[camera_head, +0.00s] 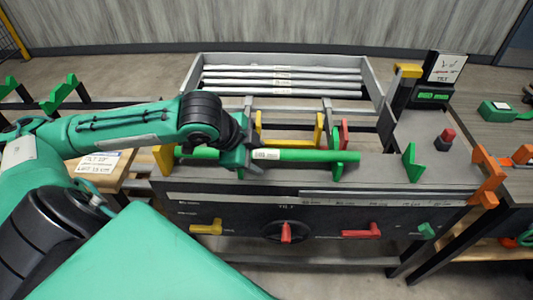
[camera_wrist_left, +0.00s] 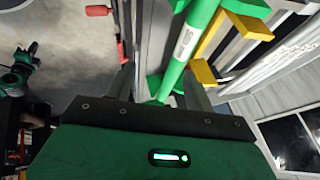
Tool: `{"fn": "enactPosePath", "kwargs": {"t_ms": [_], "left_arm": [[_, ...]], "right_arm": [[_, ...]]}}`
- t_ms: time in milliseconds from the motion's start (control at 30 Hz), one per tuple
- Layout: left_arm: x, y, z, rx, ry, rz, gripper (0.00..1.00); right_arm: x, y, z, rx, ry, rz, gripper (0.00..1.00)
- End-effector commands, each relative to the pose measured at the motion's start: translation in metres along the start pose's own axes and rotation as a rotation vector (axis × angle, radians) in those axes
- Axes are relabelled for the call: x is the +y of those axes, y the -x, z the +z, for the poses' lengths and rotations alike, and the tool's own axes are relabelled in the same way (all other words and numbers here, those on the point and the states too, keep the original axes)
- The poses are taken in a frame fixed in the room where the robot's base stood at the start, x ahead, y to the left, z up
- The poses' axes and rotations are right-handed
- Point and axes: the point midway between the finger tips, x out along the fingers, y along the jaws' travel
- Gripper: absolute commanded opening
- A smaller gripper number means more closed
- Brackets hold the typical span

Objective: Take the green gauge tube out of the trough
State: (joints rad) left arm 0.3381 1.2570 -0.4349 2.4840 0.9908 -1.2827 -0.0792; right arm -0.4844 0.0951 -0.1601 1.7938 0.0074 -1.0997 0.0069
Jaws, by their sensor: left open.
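The green gauge tube (camera_head: 315,156), with a white label, lies lengthwise along the top of the dark bench unit. Its right end is free of my arm; part of it is hidden behind my left gripper (camera_head: 240,152). In the left wrist view the tube (camera_wrist_left: 186,48) runs between the two grey fingers of the left gripper (camera_wrist_left: 161,85), which are open on either side of it. I cannot tell whether a finger touches it. A green V-shaped rest (camera_head: 411,163) stands right of the tube's end. The trough's walls are hard to make out. My right gripper is out of view.
A grey tray (camera_head: 370,82) with several white tubes stands behind. Yellow (camera_head: 319,130) and red (camera_head: 344,133) upright brackets stand close behind the tube. A red-topped button (camera_head: 447,137) and an orange bracket (camera_head: 489,176) are at the right. Coloured levers line the front panel (camera_head: 320,212).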

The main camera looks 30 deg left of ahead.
Motion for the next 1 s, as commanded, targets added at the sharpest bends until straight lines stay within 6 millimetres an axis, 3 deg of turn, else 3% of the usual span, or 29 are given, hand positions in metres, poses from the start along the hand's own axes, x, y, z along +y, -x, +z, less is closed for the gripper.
{"fn": "enactPosePath", "kwargs": {"t_ms": [33, 200, 400, 833, 1000], "left_arm": [[-0.011, 0.013, 0.004, -0.017, -0.012, -0.014, 0.54], [-0.028, 0.040, 0.012, -0.051, -0.017, -0.024, 0.54], [-0.034, 0.050, 0.017, -0.064, -0.012, -0.025, 0.54], [-0.036, -0.015, 0.020, -0.064, -0.009, -0.023, 0.54], [-0.037, -0.031, 0.021, -0.065, -0.011, -0.025, 0.54]], "right_arm": [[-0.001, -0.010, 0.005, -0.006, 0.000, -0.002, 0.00], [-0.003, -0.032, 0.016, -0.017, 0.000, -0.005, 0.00], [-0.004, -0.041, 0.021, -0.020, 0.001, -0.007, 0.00], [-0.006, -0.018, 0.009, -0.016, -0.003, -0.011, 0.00], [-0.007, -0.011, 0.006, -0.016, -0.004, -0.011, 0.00]]}}
